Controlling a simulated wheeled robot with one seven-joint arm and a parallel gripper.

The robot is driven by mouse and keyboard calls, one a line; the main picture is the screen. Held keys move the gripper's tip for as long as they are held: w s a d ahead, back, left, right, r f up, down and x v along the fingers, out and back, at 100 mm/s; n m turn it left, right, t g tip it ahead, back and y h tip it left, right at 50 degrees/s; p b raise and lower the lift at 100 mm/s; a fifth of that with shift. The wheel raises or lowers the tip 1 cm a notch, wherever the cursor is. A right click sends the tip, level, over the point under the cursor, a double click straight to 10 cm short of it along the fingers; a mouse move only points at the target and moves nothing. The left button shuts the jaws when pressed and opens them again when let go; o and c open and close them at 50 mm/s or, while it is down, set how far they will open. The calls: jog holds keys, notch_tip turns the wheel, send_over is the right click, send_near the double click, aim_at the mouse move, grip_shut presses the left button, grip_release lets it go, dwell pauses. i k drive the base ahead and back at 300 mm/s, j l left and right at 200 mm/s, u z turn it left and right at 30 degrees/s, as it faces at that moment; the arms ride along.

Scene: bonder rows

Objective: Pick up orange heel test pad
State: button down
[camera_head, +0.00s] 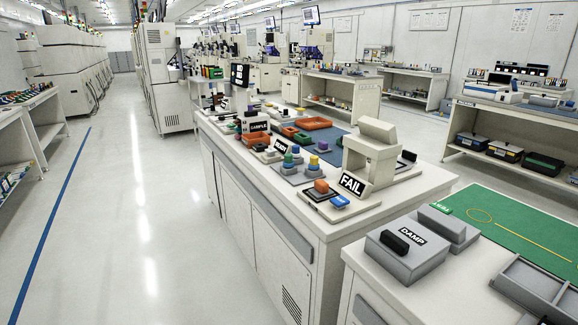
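A small orange block (321,186), which looks like the orange heel test pad, sits on a dark flat plate at the near end of the white bench (330,228). It is just left of the black FAIL sign (352,184). My gripper is not in this view.
A pale machine (371,155) stands right behind the FAIL sign. Grey pads with coloured knobs and orange trays (312,123) fill the bench farther back. A grey DAMP box (406,250) and green mat (510,222) are at the near right. The left aisle floor (130,230) is clear.

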aim_at(320, 190)
jog(key=i+j, duration=0.2)
jog(key=i+j+z, duration=0.15)
jog(key=j, duration=0.3)
jog(key=i+j, duration=0.25)
jog(key=i+j+z, duration=0.15)
jog(key=j, duration=0.25)
jog(key=i+j, duration=0.2)
jog(key=j, duration=0.15)
jog(key=i+j+z, duration=0.15)
jog(key=j, duration=0.2)
jog(key=i+j, duration=0.15)
jog(key=j, duration=0.25)
jog(key=i+l, duration=0.3)
jog(key=l, duration=0.15)
